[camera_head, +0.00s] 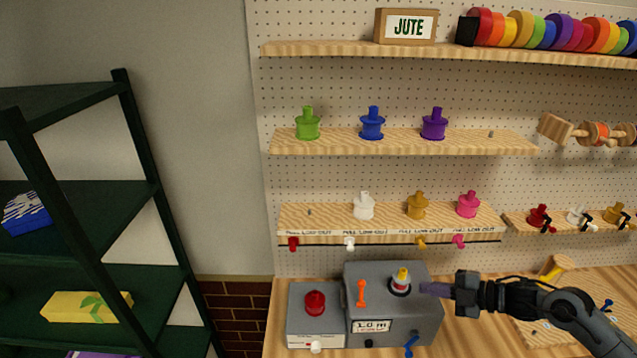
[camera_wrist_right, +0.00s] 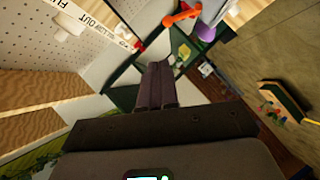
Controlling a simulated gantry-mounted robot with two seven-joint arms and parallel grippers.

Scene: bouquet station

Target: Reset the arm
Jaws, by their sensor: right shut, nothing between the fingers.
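My right gripper (camera_head: 432,289) comes in from the right in the head view, at the right side of a grey machine (camera_head: 418,325) on the bench. Its fingers are shut and empty, close to a white and yellow piece (camera_head: 401,279) on top of the machine. I cannot tell whether the fingertips touch the machine. In the right wrist view the closed dark fingers (camera_wrist_right: 160,80) point away from the camera. My left gripper is not in either view.
A grey box with a red knob (camera_head: 315,303) adjoins the machine, which has an orange lever (camera_head: 361,293) and a blue lever (camera_head: 411,345). Shelves of coloured spools (camera_head: 371,124) hang behind on pegboard. A dark green rack (camera_head: 140,170) stands left.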

